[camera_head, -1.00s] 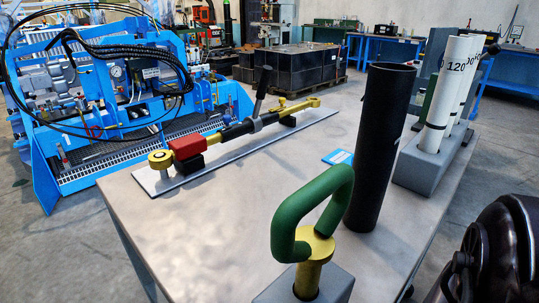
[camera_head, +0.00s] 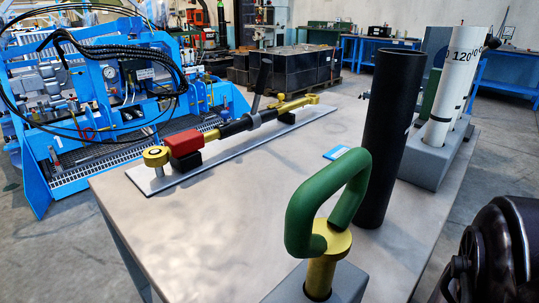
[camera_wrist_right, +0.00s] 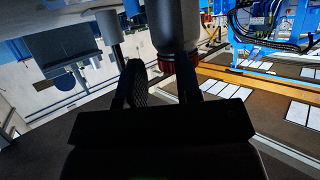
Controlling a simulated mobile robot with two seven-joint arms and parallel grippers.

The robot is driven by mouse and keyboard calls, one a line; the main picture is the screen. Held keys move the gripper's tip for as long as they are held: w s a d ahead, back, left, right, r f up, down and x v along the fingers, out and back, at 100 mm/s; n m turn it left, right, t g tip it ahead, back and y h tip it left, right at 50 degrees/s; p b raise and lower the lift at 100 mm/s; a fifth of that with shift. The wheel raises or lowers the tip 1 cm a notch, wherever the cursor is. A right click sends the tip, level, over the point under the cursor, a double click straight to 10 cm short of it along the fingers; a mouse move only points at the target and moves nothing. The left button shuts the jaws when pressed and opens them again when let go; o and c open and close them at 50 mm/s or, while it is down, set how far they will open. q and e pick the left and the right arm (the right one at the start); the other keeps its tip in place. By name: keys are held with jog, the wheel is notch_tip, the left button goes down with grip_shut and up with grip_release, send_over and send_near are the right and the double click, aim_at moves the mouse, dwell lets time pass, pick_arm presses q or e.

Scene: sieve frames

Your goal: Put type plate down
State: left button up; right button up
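A small flat blue plate (camera_head: 337,152), which looks like the type plate, lies on the grey table top (camera_head: 235,215) just left of the black tube. Its lettering is too small to read. Neither gripper shows in the head view. In the right wrist view, the two dark fingers of my right gripper (camera_wrist_right: 161,82) stand apart with a gap between them, and no plate shows there. A dark cylinder with a red ring (camera_wrist_right: 172,30) is beyond the fingers; I cannot tell what it is.
A black tube (camera_head: 389,140) stands upright on the table. A green handle (camera_head: 298,215) on a yellow post is in front of it. White tubes (camera_head: 448,85) stand in a grey block at right. A cylinder assembly (camera_head: 235,128) lies along the back left. The front left table top is clear.

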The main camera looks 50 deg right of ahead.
jog(key=shift+r, duration=0.25)
